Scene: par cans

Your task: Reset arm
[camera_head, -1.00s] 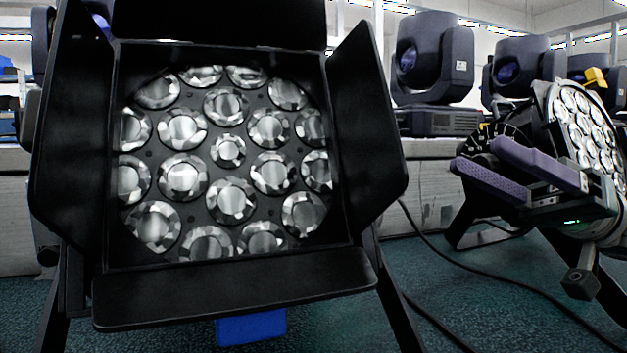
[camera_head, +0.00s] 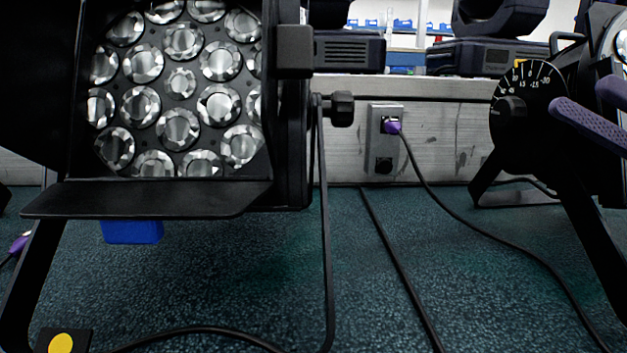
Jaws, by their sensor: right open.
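My right gripper (camera_head: 592,118) shows at the right edge of the head view. Its two purple fingers stand apart with nothing seen between them, and the rest of it is cut off by the frame. It is in front of the right-hand par can (camera_head: 545,120), which has a black body and a white angle scale. I cannot tell whether they touch. A large black par can (camera_head: 180,83) with several round lenses and an open lower flap fills the left side. My left gripper is not in view.
A grey bench wall (camera_head: 440,150) with a power socket (camera_head: 384,140) and purple plug runs behind. Black cables (camera_head: 470,225) cross the teal carpet (camera_head: 240,285). Moving-head lights (camera_head: 490,50) stand on the bench. The floor between the par cans is mostly open.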

